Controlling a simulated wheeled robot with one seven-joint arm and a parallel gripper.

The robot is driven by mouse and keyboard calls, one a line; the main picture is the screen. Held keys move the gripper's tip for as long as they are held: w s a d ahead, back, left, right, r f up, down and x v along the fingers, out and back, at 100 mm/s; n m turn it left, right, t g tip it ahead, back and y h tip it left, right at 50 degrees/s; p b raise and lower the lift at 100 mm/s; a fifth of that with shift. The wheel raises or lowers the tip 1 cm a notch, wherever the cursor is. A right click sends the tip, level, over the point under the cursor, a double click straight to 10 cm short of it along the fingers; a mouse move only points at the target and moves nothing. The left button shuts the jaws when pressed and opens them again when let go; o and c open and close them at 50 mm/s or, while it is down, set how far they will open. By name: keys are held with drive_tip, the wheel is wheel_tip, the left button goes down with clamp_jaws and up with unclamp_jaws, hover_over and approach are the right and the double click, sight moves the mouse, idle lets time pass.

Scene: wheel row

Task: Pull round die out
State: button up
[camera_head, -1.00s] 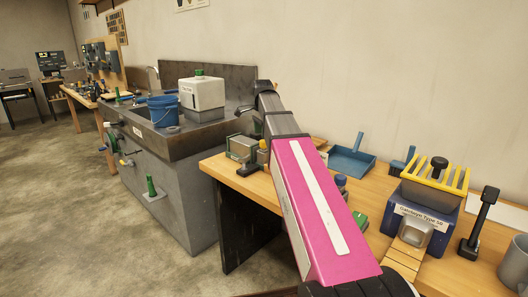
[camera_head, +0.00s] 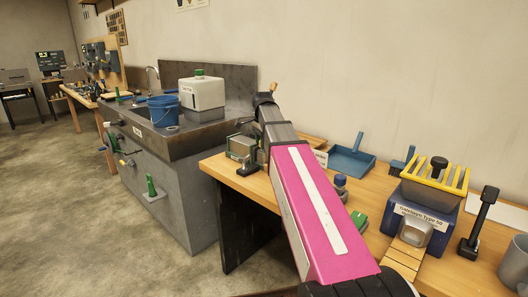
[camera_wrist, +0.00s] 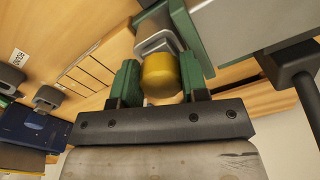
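A yellow round piece (camera_wrist: 160,76), which I take for the round die, sits between the two green fingers of my gripper (camera_wrist: 160,84) in the wrist view. The fingers lie close against its left and right sides with no clear gap, so my gripper looks shut on it. A grey metal frame (camera_wrist: 158,38) is just beyond the piece; I cannot tell whether the two touch. In the head view a grey-green device (camera_head: 241,147) stands at the near-left end of the wooden bench (camera_head: 250,185).
A blue dustpan (camera_head: 352,161) lies at the back of the bench. A blue machine with a yellow rack (camera_head: 435,172) stands at the right, with a black tool (camera_head: 481,222) beside it. A sink unit (camera_head: 190,150) with a blue bucket (camera_head: 163,111) is left of the bench.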

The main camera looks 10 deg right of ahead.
clamp_jaws()
drive_tip(key=shift+r, duration=0.7)
wheel_tip(320, 180, up, 10)
drive_tip(key=shift+f, duration=0.25)
idle(1.9)
